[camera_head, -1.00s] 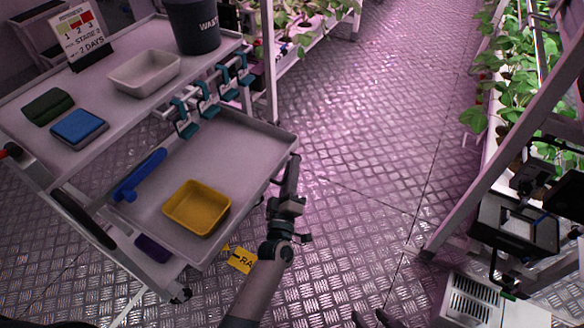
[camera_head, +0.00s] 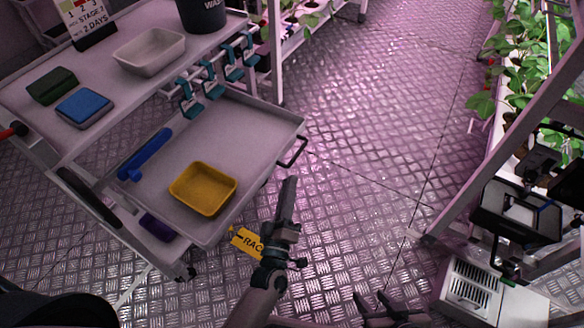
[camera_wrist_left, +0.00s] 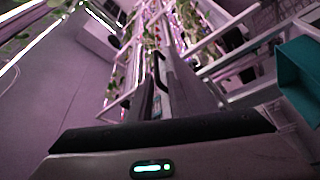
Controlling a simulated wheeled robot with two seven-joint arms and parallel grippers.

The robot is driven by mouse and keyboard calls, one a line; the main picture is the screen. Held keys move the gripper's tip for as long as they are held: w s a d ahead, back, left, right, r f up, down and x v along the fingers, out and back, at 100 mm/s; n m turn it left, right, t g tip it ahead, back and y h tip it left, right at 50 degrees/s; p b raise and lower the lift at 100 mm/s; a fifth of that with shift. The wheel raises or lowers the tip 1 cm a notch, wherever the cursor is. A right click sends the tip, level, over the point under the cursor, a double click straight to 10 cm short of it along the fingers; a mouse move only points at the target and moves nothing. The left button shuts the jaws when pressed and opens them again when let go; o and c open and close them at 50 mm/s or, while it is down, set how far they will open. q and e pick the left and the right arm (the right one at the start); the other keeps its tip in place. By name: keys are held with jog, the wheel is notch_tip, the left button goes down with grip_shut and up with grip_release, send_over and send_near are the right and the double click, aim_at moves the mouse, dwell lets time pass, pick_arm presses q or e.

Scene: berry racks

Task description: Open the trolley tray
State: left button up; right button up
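The trolley's grey lower tray (camera_head: 240,118) sticks out to the right from under the top shelf, with its inside exposed. Its black handle (camera_head: 293,152) is on the right edge and is bare. My left gripper (camera_head: 288,188) is just below and left of the handle, apart from it, seen edge-on in the head view. Whether its fingers are open is unclear. A black bar that looks like the handle shows ahead in the left wrist view (camera_wrist_left: 162,68). My right gripper (camera_head: 375,296) is low over the floor, fingers spread and empty.
The tray holds a yellow bin (camera_head: 203,188) and a blue tool (camera_head: 145,154). Teal clamps (camera_head: 210,82) hang at the shelf edge. A white bin (camera_head: 150,50) and blue box (camera_head: 84,107) stand above. Floor (camera_head: 370,150) to the right is clear. Plant racks (camera_head: 500,150) stand farther right.

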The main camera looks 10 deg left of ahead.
pick_arm(q)
jog(key=v, duration=0.6)
jog(key=shift+d, duration=0.1)
dwell(0.5)
